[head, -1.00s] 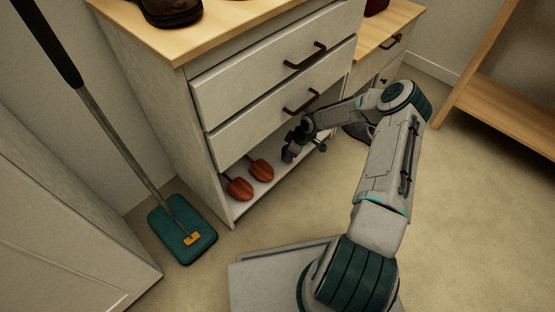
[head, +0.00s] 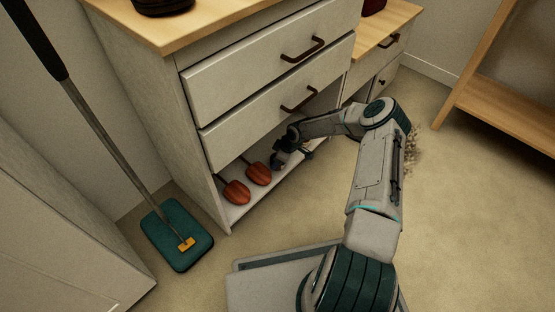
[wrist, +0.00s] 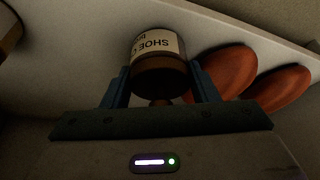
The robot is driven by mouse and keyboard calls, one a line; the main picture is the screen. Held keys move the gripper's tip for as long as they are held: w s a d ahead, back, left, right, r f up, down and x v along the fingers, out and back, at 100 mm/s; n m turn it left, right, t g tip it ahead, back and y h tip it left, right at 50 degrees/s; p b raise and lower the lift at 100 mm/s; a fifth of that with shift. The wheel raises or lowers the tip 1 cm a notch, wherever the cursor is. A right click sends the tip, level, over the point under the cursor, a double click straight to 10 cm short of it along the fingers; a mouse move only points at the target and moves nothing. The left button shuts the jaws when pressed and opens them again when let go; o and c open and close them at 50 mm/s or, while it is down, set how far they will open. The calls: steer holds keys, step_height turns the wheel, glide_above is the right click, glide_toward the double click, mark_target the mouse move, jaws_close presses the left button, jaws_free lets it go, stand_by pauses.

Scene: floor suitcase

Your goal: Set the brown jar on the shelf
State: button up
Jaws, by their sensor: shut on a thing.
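In the wrist view, the brown jar (wrist: 158,80) with a pale label reading "SHOE" sits between the two blue fingers of my gripper (wrist: 160,92). The fingers are shut on its sides. In the head view, my gripper (head: 290,156) is low at the open bottom of the white dresser, over the pale shelf (head: 255,200), to the right of two reddish shoe-shaped things. I cannot make out the jar in the head view. The shelf (wrist: 100,35) also shows behind the jar in the wrist view. Whether the jar touches it I cannot tell.
Two reddish shoe-shaped things (head: 258,173) (head: 236,192) lie on the shelf's left part. The lower drawer (head: 280,110) hangs above the shelf. A teal floor mop (head: 178,238) leans at the left. Open floor (head: 470,220) lies at the right.

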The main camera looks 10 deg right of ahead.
steer(key=shift+f, duration=0.15)
steer(key=o, duration=1)
steer(key=p+v, duration=0.3)
steer(key=v, duration=0.4)
steer(key=shift+r+p, duration=0.35)
steer(key=shift+r, duration=0.05)
